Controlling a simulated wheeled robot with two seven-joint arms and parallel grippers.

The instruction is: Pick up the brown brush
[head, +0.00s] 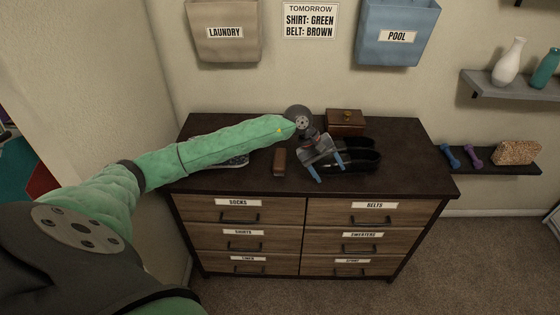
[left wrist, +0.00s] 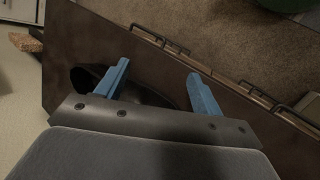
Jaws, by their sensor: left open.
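The brown brush (head: 279,161) lies on the dark dresser top (head: 220,180), left of my left gripper, in the head view. My left gripper (head: 329,172) is open and empty, with its two blue fingers apart over the dresser near the front edge. In the left wrist view the open fingers (left wrist: 158,72) show over the dark top and a black shoe (left wrist: 90,79); I cannot make out the brush there. My right gripper is in neither view.
Black shoes (head: 362,158) sit just right of and behind the gripper. A brown wooden box (head: 346,122) stands at the back. A tray-like item (head: 236,161) is partly hidden under my left arm. The dresser's right end is clear.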

